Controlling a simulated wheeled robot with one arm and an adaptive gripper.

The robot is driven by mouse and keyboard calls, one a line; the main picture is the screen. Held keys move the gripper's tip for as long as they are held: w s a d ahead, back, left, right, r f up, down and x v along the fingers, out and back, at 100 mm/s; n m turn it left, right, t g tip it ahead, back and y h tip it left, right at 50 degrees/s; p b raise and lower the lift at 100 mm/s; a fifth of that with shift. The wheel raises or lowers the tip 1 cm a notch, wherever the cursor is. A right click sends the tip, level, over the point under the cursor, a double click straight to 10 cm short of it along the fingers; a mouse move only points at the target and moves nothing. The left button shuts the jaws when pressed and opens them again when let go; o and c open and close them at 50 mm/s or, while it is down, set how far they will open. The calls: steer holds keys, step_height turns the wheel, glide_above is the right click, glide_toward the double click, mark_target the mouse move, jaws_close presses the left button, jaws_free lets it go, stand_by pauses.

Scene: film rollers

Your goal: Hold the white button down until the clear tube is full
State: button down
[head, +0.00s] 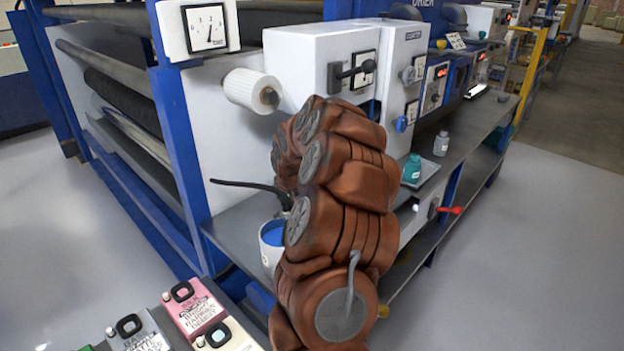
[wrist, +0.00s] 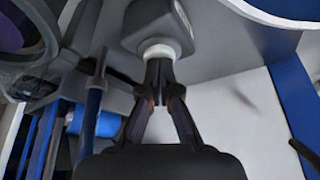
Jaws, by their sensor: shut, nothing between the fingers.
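In the wrist view my gripper (wrist: 161,68) is shut and empty. Its fingertips meet the end of a white round button (wrist: 158,51) under a grey housing (wrist: 157,22); they look in contact, but I cannot tell how far the button is pressed. A narrow upright tube (wrist: 91,112) with blue in it stands to the left; I cannot be sure that it is the clear tube, nor read its level. In the head view my arm hides the gripper and the button.
In the head view a white machine cabinet (head: 300,60) carries a white roller (head: 250,90) and a black lever (head: 352,72). A container of blue liquid (head: 271,240) stands left of my arm. Open floor (head: 530,260) lies further right.

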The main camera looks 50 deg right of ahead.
steer(key=shift+f, duration=0.15)
steer(key=shift+r, duration=3.5)
